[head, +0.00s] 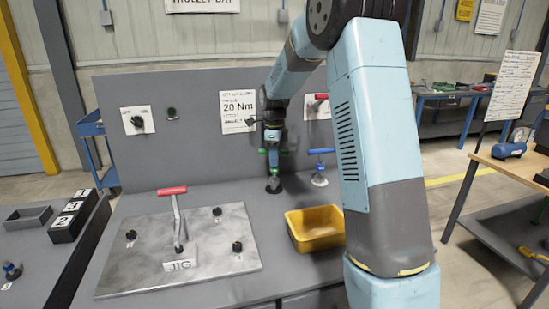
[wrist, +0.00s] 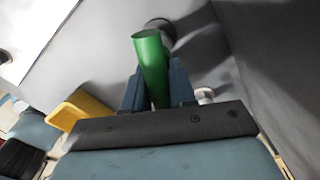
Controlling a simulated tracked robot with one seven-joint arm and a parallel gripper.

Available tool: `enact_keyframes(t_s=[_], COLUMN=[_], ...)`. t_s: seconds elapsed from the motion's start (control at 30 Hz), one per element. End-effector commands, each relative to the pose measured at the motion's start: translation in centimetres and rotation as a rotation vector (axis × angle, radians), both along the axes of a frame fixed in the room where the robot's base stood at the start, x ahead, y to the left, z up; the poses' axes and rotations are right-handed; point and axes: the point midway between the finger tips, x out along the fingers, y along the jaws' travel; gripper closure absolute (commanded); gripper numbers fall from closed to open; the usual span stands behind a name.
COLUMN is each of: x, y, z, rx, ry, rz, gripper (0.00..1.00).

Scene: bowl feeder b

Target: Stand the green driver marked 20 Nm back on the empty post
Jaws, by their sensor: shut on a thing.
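The green driver (head: 263,151) is in my gripper (head: 273,152) at the back of the grey bench. Its green handle (wrist: 152,65) shows between the two blue fingers in the wrist view, where my gripper (wrist: 157,85) is shut on it. In the head view the driver's shaft points down, close above or at a dark round base (head: 273,187). I cannot tell whether it touches or sits on a post there, as my gripper hides part of it. A blue-handled driver (head: 320,153) stands upright just to the right. The sign (head: 238,108) behind reads 20 Nm.
A yellow bin (head: 297,236) stands in front, to the right of the metal jig plate (head: 120,274). A red-handled clamp (head: 172,191) rises from the plate. The back panel (head: 190,90) with switches stands close behind my gripper. Bare bench lies left of the driver.

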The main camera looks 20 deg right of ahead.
Motion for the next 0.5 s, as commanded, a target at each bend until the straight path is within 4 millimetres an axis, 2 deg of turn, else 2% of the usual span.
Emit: enact_keyframes(t_s=[0.5], x=[0.02], y=[0.02], z=[-0.52], rx=[0.0], ry=[-0.001], rz=[0.0], gripper=[1.0])
